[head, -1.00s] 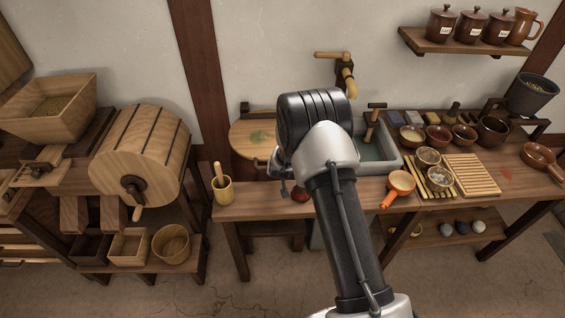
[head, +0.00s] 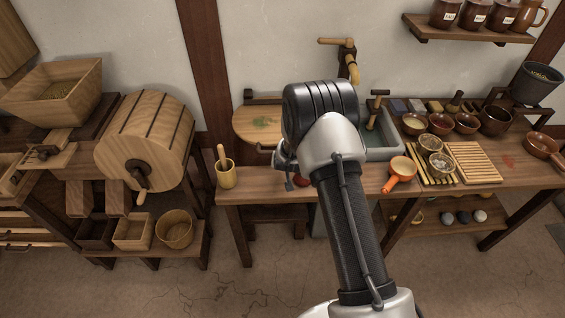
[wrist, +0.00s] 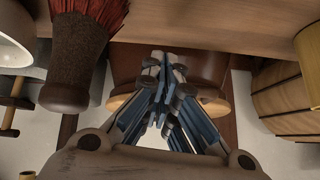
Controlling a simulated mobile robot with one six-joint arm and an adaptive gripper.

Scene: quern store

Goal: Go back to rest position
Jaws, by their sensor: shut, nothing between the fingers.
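My gripper (wrist: 160,80) shows in the wrist view with its blue-grey fingers drawn together and nothing between them. In the head view my gripper (head: 290,180) hangs low at the left of my bent arm, over the wooden bench (head: 258,192), and is mostly hidden behind the arm. A brush with red bristles (wrist: 85,40) and a dark handle is close beside the fingers in the wrist view, apart from them. Its red part (head: 302,182) shows just right of the gripper in the head view.
A wooden cup with a pestle (head: 226,175) stands left of my gripper. A sink (head: 380,150) and an orange-handled pan (head: 401,170) are to the right. Bowls and a slatted board (head: 474,163) crowd the right end. A wooden drum (head: 146,140) stands at the left.

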